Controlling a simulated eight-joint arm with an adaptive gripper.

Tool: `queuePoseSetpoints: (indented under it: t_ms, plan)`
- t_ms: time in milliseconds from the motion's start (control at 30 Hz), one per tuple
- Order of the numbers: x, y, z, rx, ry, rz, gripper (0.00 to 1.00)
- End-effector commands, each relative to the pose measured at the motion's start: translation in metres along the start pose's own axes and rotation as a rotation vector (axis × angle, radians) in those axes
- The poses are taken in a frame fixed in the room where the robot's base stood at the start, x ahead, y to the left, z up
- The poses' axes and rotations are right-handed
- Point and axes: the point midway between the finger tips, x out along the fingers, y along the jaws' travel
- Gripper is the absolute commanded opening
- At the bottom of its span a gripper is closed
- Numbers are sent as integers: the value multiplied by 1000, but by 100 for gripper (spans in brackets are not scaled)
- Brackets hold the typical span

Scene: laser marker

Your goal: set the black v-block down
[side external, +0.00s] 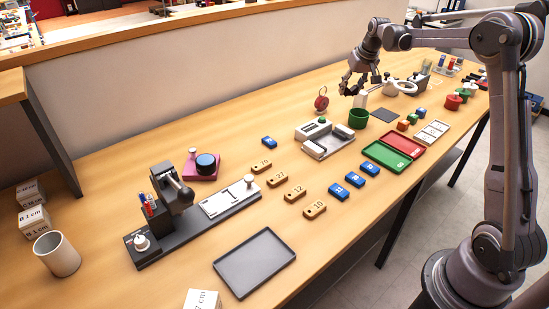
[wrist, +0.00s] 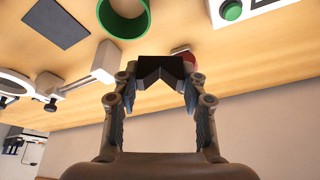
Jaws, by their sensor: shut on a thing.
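The black v-block (wrist: 160,70) sits between the two fingertips of my gripper (wrist: 160,88) in the wrist view, its V notch facing the palm. My gripper is shut on it. In the side view my gripper (side external: 353,86) hangs over the far part of the bench, behind the green cup (side external: 358,119); the block is hard to tell from the dark fingers there. The wrist view shows bench top beyond the block, but the gap beneath it cannot be judged. A dark square pad (side external: 384,115) lies flat and bare to the right of the cup; it also shows in the wrist view (wrist: 58,23).
A white ring-shaped stand (side external: 404,87) is right of my gripper. A red round tag (side external: 321,102) stands to its left. A device with a green button (side external: 325,138) sits nearer, with green and red trays (side external: 386,158) beside it. The wall runs close behind.

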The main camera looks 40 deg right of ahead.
Motion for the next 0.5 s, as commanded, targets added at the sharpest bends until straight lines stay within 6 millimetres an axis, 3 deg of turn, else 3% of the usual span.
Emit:
queuePoseSetpoints:
  t_ms: [33, 200, 300, 500]
  plan:
    - [1, -25, -2, -77, -2, -26, 11]
    - [3, -86, -2, -294, -2, -94, 11]
    - [3, -109, 0, -378, 1, -121, 11]
    - [7, -133, 1, -451, 4, -144, 11]
